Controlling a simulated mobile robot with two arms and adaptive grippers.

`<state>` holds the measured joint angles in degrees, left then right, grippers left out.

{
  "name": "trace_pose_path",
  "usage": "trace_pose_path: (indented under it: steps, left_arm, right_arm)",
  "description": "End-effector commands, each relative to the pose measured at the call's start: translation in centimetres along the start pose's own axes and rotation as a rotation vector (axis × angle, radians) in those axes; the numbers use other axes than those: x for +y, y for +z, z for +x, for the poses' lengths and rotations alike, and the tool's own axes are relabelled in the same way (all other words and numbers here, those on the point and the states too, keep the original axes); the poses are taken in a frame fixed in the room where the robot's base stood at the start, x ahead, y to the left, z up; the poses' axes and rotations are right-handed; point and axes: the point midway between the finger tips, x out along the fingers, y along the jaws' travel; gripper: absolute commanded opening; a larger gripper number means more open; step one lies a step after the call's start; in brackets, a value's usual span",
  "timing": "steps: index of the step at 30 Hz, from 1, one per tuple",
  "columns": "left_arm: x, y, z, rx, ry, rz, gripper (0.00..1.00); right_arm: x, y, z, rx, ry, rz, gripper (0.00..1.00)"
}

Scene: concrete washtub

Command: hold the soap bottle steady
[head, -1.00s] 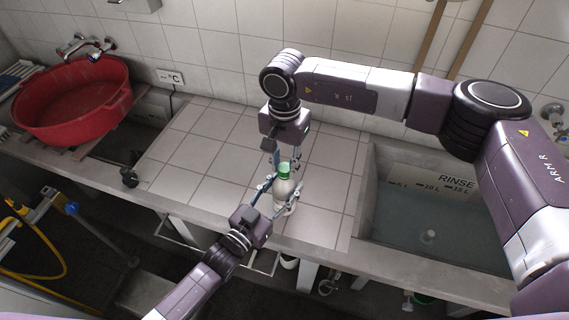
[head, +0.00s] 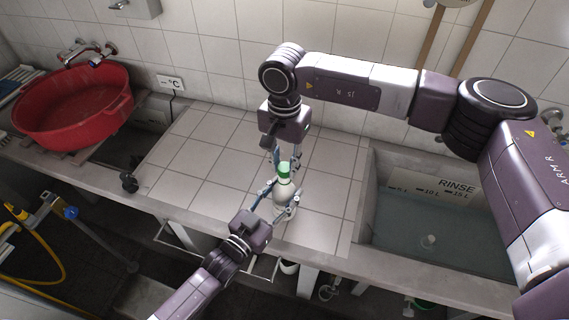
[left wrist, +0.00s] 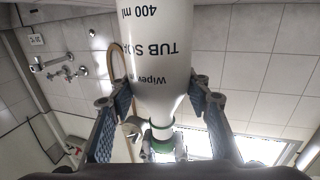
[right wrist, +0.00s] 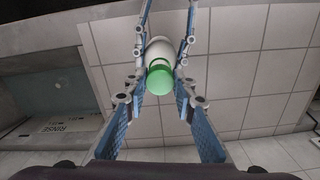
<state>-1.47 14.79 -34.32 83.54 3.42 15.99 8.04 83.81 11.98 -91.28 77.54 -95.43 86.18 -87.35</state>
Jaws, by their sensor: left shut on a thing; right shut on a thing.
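The soap bottle (head: 285,193) is white with a green cap (head: 284,170) and looks upright over the front of the tiled counter. My left gripper (head: 276,197) is shut on its body from the front left. In the left wrist view the bottle (left wrist: 152,60) appears upside down between the fingers, with black lettering including "400 ml". My right gripper (head: 285,158) comes down from above and behind, shut on the green cap, which also shows in the right wrist view (right wrist: 160,79). Whether the bottle's base touches the tiles is unclear.
The tiled counter (head: 200,165) is mostly clear to the left. A water-filled rinse basin (head: 405,225) lies to the right, and a red tub (head: 70,115) stands at far left.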

Motion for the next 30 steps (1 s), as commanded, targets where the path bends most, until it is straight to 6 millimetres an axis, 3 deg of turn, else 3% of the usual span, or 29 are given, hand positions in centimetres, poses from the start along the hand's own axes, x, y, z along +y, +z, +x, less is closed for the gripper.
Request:
trace_pose_path:
  steps: [10, 17, 18, 23, 30]
  left_arm:
    - [0.0, 0.0, 0.0, -0.001, 0.0, 0.0, 0.0]
    - [0.0, 0.0, 0.0, 0.0, 0.0, 0.0, 0.0]
    - [0.0, 0.0, 0.0, 0.0, 0.0, 0.0, 0.47]
    - [0.0, 0.0, 0.0, 0.0, 0.0, 0.0, 0.64]
    - [0.0, 0.0, 0.0, 0.0, 0.0, 0.0, 0.65]
  right_arm:
    - [0.0, -0.1, -3.6, 0.002, -0.001, 0.0, 0.0]
    - [0.0, 0.0, -4.0, -0.001, 0.0, 0.0, 0.0]
    - [0.0, 0.0, -4.0, -0.001, 0.0, 0.0, 0.0]
    - [0.0, 0.0, -4.0, 0.0, 0.0, 0.0, 0.0]
    - [0.0, 0.0, -4.0, 0.0, 0.0, 0.0, 0.0]
